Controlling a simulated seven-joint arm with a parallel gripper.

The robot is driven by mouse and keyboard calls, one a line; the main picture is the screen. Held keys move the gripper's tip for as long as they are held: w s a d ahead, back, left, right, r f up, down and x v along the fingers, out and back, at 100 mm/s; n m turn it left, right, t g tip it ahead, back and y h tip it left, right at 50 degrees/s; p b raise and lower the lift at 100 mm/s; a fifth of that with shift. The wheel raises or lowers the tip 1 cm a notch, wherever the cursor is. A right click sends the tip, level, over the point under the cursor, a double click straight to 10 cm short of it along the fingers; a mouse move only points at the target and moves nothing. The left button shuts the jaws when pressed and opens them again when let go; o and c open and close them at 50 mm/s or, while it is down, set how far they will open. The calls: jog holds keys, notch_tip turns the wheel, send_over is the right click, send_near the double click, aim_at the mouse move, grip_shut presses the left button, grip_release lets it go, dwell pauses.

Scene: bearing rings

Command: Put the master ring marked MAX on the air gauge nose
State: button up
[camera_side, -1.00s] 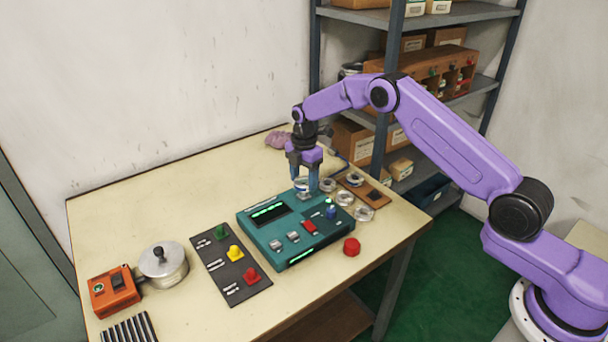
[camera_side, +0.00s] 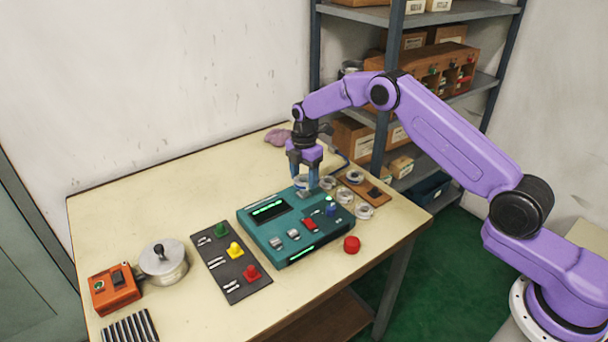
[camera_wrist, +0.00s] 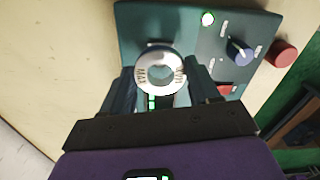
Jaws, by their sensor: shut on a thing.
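The master ring (camera_wrist: 160,56) is a bright metal ring with dark lettering on its face; the left lettering looks like MAX. My gripper (camera_wrist: 160,86) is shut on it, one finger on each side. In the side view my gripper (camera_side: 304,178) holds the ring over the back edge of the teal air gauge (camera_side: 275,245). The gauge also shows below the ring in the wrist view (camera_wrist: 190,25). The nose is mostly hidden by the ring and fingers; I cannot tell whether the ring touches it. A greyish surface shows through the ring's hole.
Several other rings lie right of the gauge, some on a wooden board (camera_side: 378,197). A red knob (camera_side: 352,244) stands at the gauge's right. A dark panel with coloured buttons (camera_side: 240,283), a lidded pot (camera_side: 165,268) and an orange box (camera_side: 112,296) are left.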

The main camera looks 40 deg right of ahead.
jog(key=shift+f, duration=1.6)
dwell(1.1)
jog(key=o, duration=1.3)
jog(key=shift+r, duration=0.1)
jog(key=shift+r, duration=3.65)
